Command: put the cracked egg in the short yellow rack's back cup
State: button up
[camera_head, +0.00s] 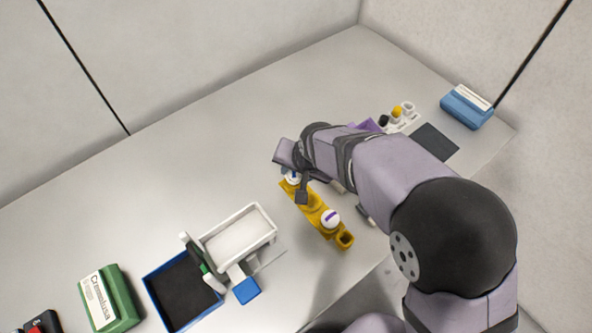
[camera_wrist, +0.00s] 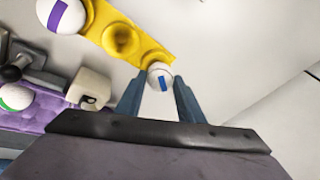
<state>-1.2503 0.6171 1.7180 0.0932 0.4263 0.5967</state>
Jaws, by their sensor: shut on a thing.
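A white egg (camera_wrist: 154,70) with a blue mark is between my gripper's fingers (camera_wrist: 160,80) in the wrist view, and they are shut on it. In the head view this egg (camera_head: 292,179) is at the back end of the short yellow rack (camera_head: 307,203). I cannot make out a crack on it. The rack's end (camera_wrist: 150,52) meets the egg in the wrist view; whether the egg is seated in the back cup or just above it, I cannot tell. A white egg with a purple mark (camera_head: 330,217) sits further forward in the rack. The front cup (camera_head: 345,240) looks empty.
A purple tray (camera_wrist: 60,123) with a green-marked egg (camera_wrist: 15,97) lies near the rack. A white bin (camera_head: 204,243), a blue-rimmed black tray (camera_head: 150,292) and a green box (camera_head: 120,308) stand at left. A blue box (camera_head: 466,108) is at right. The back-left table is clear.

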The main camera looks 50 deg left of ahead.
jog(key=shift+f+b, duration=0.35)
jog(key=shift+f, duration=0.2)
dwell(0.9)
jog(key=o, duration=0.8)
jog(key=b+v, duration=0.1)
jog(key=v, duration=0.6)
jog(key=shift+d+r, duration=0.15)
